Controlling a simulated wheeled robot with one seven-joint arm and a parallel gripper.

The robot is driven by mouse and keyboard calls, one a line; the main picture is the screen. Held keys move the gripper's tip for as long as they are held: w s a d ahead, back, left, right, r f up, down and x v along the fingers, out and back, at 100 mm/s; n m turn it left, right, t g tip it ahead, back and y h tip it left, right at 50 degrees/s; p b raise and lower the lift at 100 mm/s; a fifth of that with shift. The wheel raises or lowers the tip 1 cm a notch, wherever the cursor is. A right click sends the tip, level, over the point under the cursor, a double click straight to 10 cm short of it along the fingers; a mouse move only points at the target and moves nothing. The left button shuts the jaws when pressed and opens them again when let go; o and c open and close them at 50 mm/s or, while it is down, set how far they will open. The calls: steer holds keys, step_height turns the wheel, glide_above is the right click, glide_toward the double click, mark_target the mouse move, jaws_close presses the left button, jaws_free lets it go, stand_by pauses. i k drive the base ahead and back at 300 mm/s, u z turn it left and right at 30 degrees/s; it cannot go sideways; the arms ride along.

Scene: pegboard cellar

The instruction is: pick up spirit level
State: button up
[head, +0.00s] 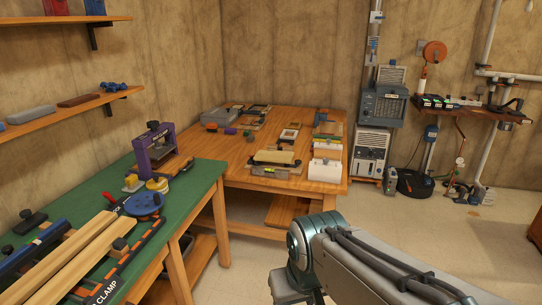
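A slim pale bar with a small yellow-green spot (270,172) lies at the front edge of the wooden workbench (235,178). It looks like the spirit level, but it is too small to be sure. A tan block-like piece with dark ends (275,157) lies just behind it. My arm reaches in from the lower right, in front of the bench and over the floor. My gripper is not in view, and nothing shows in contact with the bar.
A white box (325,170) stands right of the bar. A green-topped bench (190,190) at left carries a purple tool (155,145) and long clamps (75,255). Wall shelves hang above it. Floor (400,220) is open to the right. Grey machines (373,150) stand behind.

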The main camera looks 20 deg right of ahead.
mark_target(255, 171)
steer(key=z, duration=0.7)
steer(key=i, duration=0.95)
steer(key=z, duration=0.5)
steer(key=i, duration=1.3)
steer(key=u, duration=0.95)
steer(key=i, duration=0.45)
steer(key=u, duration=0.3)
